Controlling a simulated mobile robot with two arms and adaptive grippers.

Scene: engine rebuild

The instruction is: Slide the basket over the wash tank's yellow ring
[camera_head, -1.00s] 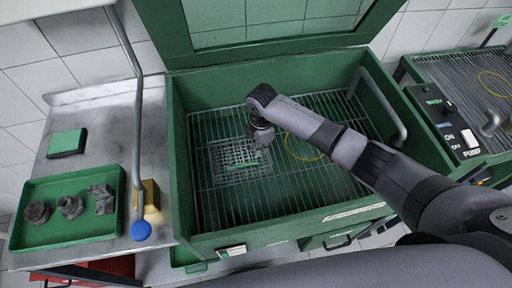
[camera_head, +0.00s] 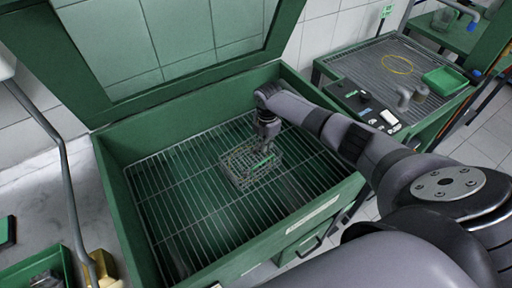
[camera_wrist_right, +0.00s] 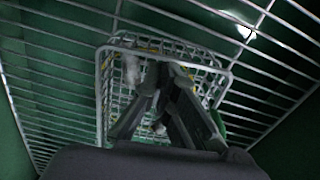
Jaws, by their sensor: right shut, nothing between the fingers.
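The wire mesh basket (camera_head: 238,178) sits on the grate of the green wash tank (camera_head: 118,182). It also shows in the right wrist view (camera_wrist_right: 102,95). My right gripper (camera_head: 266,148) points down into the basket; its shut fingers (camera_wrist_right: 168,78) are inside the basket's rim with nothing between them. A green strip (camera_head: 263,162) shows beside the fingers. Bits of the tank's yellow ring (camera_wrist_right: 148,48) show through the mesh near the far rim in the wrist view; the rest is hidden by basket and gripper. My left gripper is out of view.
The tank's raised lid (camera_head: 180,45) stands behind. Tank walls enclose the grate (camera_head: 165,205), which is bare to the left of the basket. At right, another grated table bears a separate yellow ring (camera_head: 397,64) and a green tray (camera_head: 445,80).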

